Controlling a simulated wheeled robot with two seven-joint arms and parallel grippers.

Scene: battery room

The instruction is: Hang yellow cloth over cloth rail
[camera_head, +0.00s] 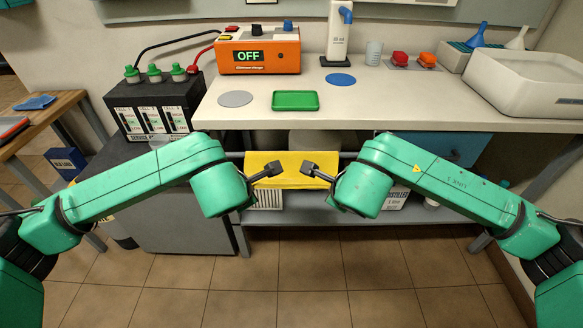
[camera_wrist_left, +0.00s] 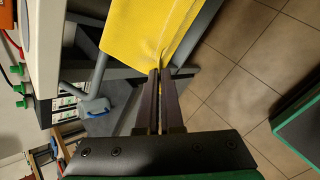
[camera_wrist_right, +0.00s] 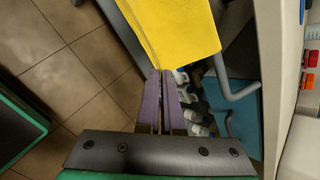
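The yellow cloth (camera_head: 280,165) is stretched between my two grippers in front of the white bench. My left gripper (camera_head: 277,168) is shut on its near left corner, and the cloth (camera_wrist_left: 140,35) fans out from those fingertips (camera_wrist_left: 160,72). My right gripper (camera_head: 309,167) is shut on its near right part, and the cloth (camera_wrist_right: 175,35) spreads from its fingertips (camera_wrist_right: 160,72). A grey bar with bent ends, seemingly the cloth rail (camera_wrist_left: 97,75), runs in under the cloth; its other end shows in the right wrist view (camera_wrist_right: 238,92). I cannot tell whether the cloth touches it.
The bench top (camera_head: 390,95) carries an orange charger (camera_head: 257,55), a green tray (camera_head: 296,101) and a white basin (camera_head: 525,75). A black battery (camera_head: 155,105) stands at left. A lower shelf (camera_head: 300,215) holds containers behind the cloth. The tiled floor in front is clear.

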